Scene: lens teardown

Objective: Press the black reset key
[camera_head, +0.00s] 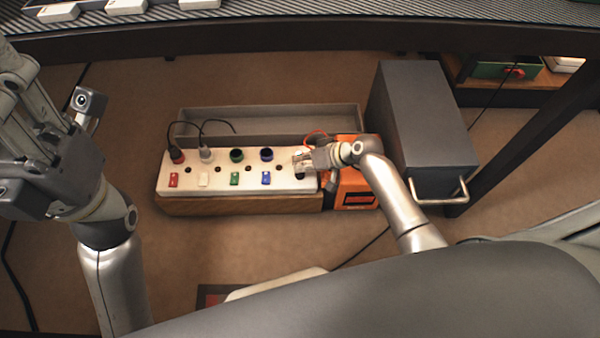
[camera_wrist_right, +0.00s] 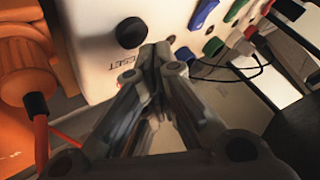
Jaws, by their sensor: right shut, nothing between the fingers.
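The black reset key (camera_wrist_right: 131,33) is a round black knob on the white panel (camera_wrist_right: 92,25), with the word RESET printed beside it. In the head view the white panel (camera_head: 217,182) lies on a wooden box, and my right gripper (camera_head: 302,163) is over its right end, largely covering that area. My right gripper (camera_wrist_right: 160,56) is shut and empty. In the wrist view its tips appear just beside the key, over the lettering. I see no contact with the key. My left gripper (camera_head: 17,72) is at the far left, away from the panel; its jaw opening is unclear.
The panel carries red, white, green and blue keys and sockets, with black leads plugged in at its left. A grey tray (camera_head: 350,112) lies behind it. An orange device (camera_head: 357,187) and a dark grey box (camera_head: 420,120) with a handle stand to the right.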

